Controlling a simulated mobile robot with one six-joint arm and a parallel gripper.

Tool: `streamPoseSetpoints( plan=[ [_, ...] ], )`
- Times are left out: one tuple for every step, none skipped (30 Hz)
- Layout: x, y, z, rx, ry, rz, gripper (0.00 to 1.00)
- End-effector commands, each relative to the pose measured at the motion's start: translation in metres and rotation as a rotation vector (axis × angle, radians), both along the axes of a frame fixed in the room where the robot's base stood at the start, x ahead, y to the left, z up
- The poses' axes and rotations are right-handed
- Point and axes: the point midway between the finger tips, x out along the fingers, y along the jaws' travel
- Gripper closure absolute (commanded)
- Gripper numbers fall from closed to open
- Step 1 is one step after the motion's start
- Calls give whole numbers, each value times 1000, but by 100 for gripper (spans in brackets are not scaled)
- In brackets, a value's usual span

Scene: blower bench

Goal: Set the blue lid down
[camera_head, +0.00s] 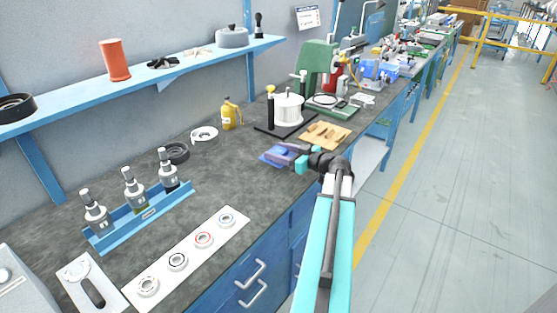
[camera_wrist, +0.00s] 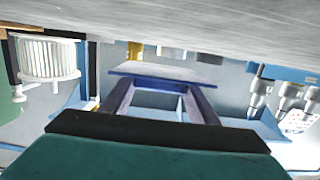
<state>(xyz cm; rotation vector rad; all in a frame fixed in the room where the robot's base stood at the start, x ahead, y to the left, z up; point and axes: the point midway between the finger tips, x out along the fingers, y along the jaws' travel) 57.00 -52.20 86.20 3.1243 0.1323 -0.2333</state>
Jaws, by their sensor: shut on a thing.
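The blue lid (camera_head: 272,157) is a flat, thin plate over the dark bench top, left of the wooden tray. My gripper (camera_head: 290,152) is shut on the lid's near side, reaching in from the right. In the wrist view, my gripper's two fingers (camera_wrist: 162,88) run up to the lid (camera_wrist: 165,73), which appears as a flat panel close to the bench surface. I cannot tell whether the lid touches the bench.
A wooden tray (camera_head: 325,135) lies just right of the lid. Behind stand a white ribbed cylinder (camera_head: 288,108) on a black base and a yellow bottle (camera_head: 230,115). A blue rack (camera_head: 140,220) with tool holders is at left. The bench between rack and lid is clear.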

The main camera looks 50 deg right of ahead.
Motion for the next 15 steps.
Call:
streamPoseSetpoints(
  plan=[
    [0, 0, 0, 0, 0, 0, 77],
    [0, 0, -1, 0, 0, 0, 77],
    [0, 0, -2, 1, 0, 0, 77],
    [0, 0, -3, 1, 0, 0, 77],
    [0, 0, -5, 2, 0, 0, 77],
    [0, -1, -7, 2, 0, 0, 77],
    [0, -1, -9, 2, 0, 0, 77],
    [0, -1, -12, 1, 0, 0, 77],
    [0, -1, -15, 2, 0, 0, 77],
    [0, -1, -18, 3, 0, 0, 77],
    [0, -1, -21, 3, 0, 0, 77],
    [0, -1, -25, 2, 1, 0, 77],
    [0, -1, -27, 1, 0, 0, 77],
    [0, -1, -29, 1, 0, 0, 77],
    [0, -1, -31, 1, 0, -1, 77]
  ],
)
